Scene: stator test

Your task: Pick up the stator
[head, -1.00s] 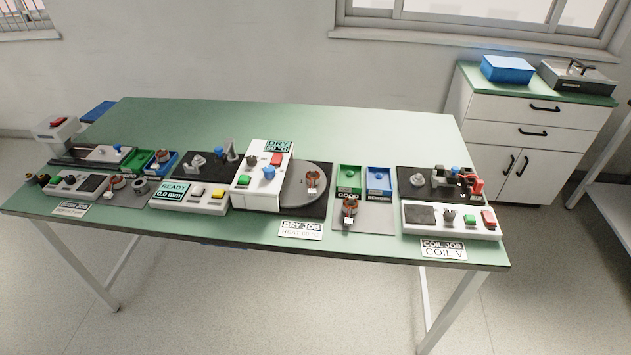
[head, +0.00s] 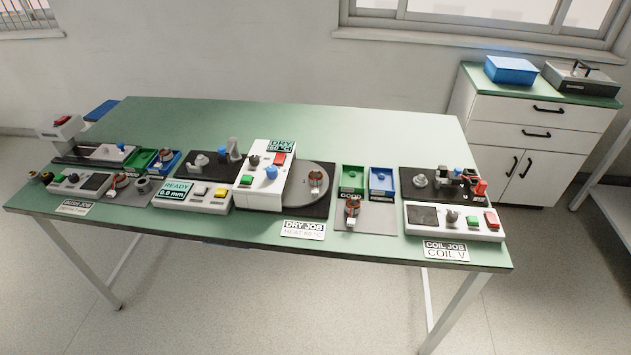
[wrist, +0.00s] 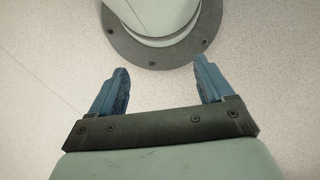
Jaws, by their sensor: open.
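My gripper (wrist: 162,68) is open and empty in the wrist view, with its two blue fingers apart over bare floor and a round grey-green base. It does not show in the head view. Several copper-coloured stators stand on the table in the head view. One stator (head: 352,207) with a white tag is on the grey mat in front of the green and blue bins. Another stator (head: 316,180) is on the turntable of the DRY station. A third stator (head: 121,181) is at the left, by the BUSH JOB station. Which stator the task means cannot be told.
The green table (head: 300,118) is clear along its back half. The stations crowd its front half. A green GOOD bin (head: 352,178) and a blue bin (head: 381,181) stand behind the mat. The COIL JOB tester (head: 453,221) is at the right. A white cabinet (head: 515,133) stands beyond.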

